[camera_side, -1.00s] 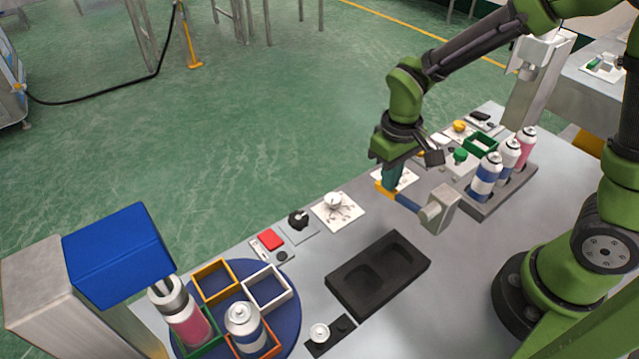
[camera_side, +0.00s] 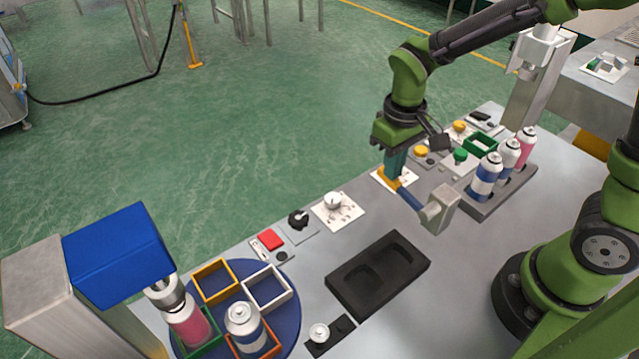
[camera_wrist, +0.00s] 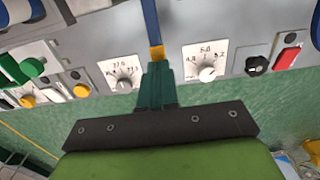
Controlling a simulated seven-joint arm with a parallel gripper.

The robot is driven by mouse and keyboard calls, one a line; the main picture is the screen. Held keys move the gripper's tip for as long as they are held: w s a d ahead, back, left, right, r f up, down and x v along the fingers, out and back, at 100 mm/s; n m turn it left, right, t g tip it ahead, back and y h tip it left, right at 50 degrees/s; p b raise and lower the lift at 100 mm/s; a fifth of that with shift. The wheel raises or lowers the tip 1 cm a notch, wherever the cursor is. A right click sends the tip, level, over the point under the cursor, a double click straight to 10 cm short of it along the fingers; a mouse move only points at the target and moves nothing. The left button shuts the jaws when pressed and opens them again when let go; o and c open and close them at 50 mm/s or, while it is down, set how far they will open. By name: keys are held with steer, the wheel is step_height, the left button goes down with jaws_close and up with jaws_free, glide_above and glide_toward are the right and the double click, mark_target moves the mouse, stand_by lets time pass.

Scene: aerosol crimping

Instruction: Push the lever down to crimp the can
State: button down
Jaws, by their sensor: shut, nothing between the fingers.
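The lever (camera_side: 409,199) is a blue bar with a yellow end, pivoted on a grey block (camera_side: 439,207). It also shows in the wrist view (camera_wrist: 151,22). My gripper (camera_side: 392,178) is shut and empty, pointing down at the yellow end. In the wrist view its teal fingertips (camera_wrist: 157,68) are at the yellow end; whether they touch it I cannot tell. The pink can (camera_side: 188,328) stands in the green holder (camera_side: 213,342) under the blue-topped press (camera_side: 118,252). The silver crimping head (camera_side: 166,293) covers the can's top.
A blue turntable (camera_side: 287,311) also carries a blue-and-white can (camera_side: 244,325). Dials (camera_side: 334,202), a black knob (camera_side: 298,219) and a red button (camera_side: 270,239) line the table edge. Several cans stand in a grey rack (camera_side: 488,207) at right. A dark empty tray (camera_side: 378,273) lies mid-table.

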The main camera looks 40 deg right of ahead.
step_height(320, 180, up, 12)
steer(key=shift+f, duration=0.2)
stand_by(0.9)
steer(key=s+d+r+m+t+y, duration=0.1)
steer(key=s+m+t, duration=0.1)
steer(key=s+t, duration=0.1)
steer(key=s+d+r+m+t+y, duration=0.1)
steer(key=s+d+m+t, duration=0.1)
steer(key=s+t, duration=0.2)
steer(key=shift+s+r, duration=0.35)
steer(key=shift+s, duration=0.7)
